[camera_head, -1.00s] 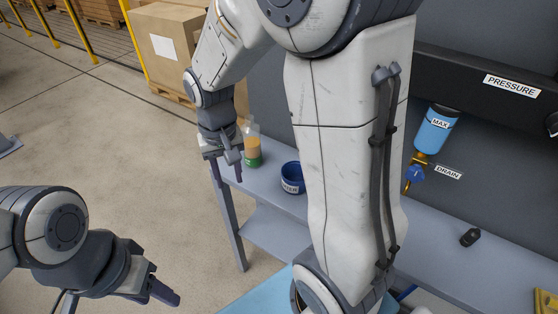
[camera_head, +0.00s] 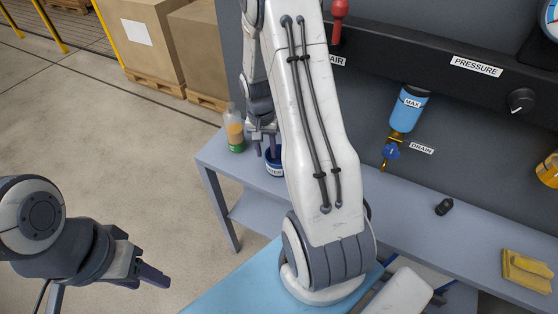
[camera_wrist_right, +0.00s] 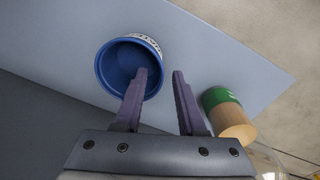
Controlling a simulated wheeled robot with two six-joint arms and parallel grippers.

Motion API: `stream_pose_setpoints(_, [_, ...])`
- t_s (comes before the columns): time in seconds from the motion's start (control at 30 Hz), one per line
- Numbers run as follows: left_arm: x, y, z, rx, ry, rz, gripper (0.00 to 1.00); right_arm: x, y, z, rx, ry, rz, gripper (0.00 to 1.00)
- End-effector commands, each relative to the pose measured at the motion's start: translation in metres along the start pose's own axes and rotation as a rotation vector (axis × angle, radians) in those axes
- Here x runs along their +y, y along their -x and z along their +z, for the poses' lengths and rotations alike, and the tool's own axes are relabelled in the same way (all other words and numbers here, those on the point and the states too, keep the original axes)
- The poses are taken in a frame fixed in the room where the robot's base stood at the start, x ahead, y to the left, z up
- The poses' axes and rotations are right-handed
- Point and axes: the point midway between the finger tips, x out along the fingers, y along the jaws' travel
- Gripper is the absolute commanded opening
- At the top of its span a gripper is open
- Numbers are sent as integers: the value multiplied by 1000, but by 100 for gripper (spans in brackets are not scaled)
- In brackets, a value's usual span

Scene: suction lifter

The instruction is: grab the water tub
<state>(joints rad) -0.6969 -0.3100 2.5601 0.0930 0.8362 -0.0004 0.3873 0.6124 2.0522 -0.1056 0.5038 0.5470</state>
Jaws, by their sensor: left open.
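The water tub (camera_head: 274,168) is a blue open round tub with a white label, standing on the grey bench near its left end. It shows from above in the right wrist view (camera_wrist_right: 112,66). My right gripper (camera_head: 263,136) is just above the tub and open (camera_wrist_right: 161,74). In the wrist view one finger overlaps the tub's inside and the other lies outside its rim; I cannot tell whether either touches. My right arm hides part of the bench. My left gripper (camera_head: 150,275) is open and empty at the lower left, away from the bench.
A bottle with a green band and tan contents (camera_head: 234,132) stands just left of the tub. A small black object (camera_head: 444,207) and a folded yellow cloth (camera_head: 527,270) lie further right on the bench. A blue filter bowl (camera_head: 409,108) hangs from the wall panel.

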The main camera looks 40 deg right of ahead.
Motion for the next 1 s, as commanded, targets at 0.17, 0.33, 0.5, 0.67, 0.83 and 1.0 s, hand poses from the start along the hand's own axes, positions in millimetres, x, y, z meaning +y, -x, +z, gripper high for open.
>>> stream_pose_setpoints(0.17, [1, 8, 0, 0, 0, 0, 50, 1, -25, 2, -4, 1, 2, 40])
stream_pose_setpoints(0.33, [1, 8, 0, 0, 0, 0, 50, 1, -33, 1, 0, 0, 0, 40])
stream_pose_setpoints(0.5, [1, 8, 0, 0, 0, 0, 50, 0, -33, 1, 0, 0, 0, 36])
stream_pose_setpoints(0.67, [1, 8, 0, 0, 0, 0, 50, 0, -33, 1, 0, 1, 0, 0])
stream_pose_setpoints(0.83, [1, 8, 0, 0, 0, 0, 50, 0, -32, 1, 0, 1, 0, 0])
stream_pose_setpoints(1.0, [1, 8, 0, 0, 0, 0, 50, 0, -32, 1, 0, 1, 0, 0])
